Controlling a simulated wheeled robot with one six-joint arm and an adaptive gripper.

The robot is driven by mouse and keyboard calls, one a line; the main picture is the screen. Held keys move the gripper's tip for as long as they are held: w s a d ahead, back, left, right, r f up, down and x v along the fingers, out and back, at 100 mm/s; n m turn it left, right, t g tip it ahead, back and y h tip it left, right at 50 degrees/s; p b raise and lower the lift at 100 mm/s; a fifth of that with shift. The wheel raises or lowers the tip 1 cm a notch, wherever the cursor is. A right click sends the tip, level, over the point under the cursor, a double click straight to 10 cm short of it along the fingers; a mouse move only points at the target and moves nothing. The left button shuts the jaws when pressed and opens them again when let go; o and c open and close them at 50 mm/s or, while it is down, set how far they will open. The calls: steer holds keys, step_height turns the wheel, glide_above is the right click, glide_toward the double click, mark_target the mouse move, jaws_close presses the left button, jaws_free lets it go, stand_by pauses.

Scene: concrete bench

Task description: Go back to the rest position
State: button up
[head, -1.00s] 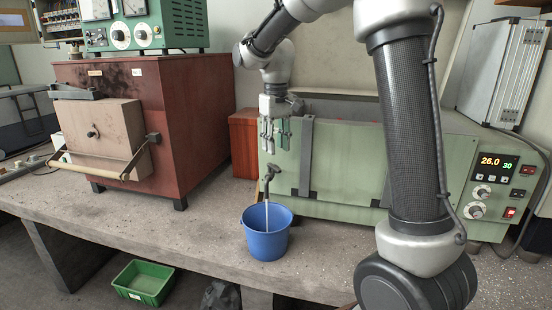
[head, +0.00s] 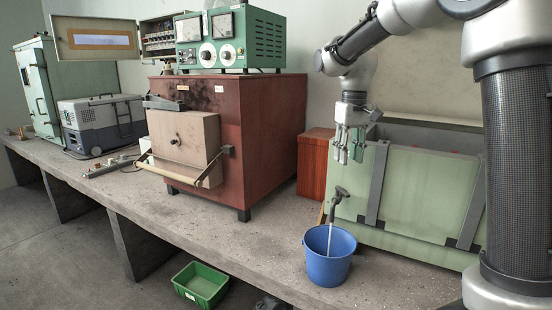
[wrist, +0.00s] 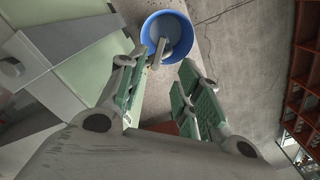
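My gripper (head: 349,146) hangs above the bench in the head view, in front of the green water bath's wall and above the blue bucket. Its green-padded fingers point down and stand apart with nothing between them. The fingers also show in the wrist view (wrist: 165,98), spread with a gap. The blue bucket (head: 327,264) stands upright on the bench near the front edge, below the gripper and clear of it. A dark-handled tool (head: 338,196) leans in the bucket with its handle up.
A red-brown furnace (head: 270,140) with a green meter box (head: 262,40) on top stands left of the gripper. A wooden block (head: 314,160) is behind. The green bath (head: 415,205) is at right. A green crate (head: 201,283) lies on the floor. The bench (head: 250,245) is bare in front.

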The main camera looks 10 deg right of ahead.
steer(key=s+d+m+t, duration=0.1)
steer(key=s+d, duration=0.2)
steer(key=s, duration=0.6)
steer(key=s+d+f+t, duration=0.1)
steer(key=s+d, duration=0.2)
steer(key=s, duration=0.7)
steer(key=s+d+m+t, duration=0.1)
steer(key=s+d+t, duration=0.1)
steer(key=s, duration=0.7)
steer(key=shift+s+d+f+m, duration=0.25)
steer(key=shift+d+m, duration=0.05)
steer(key=shift+d, duration=0.3)
stand_by(4.6)
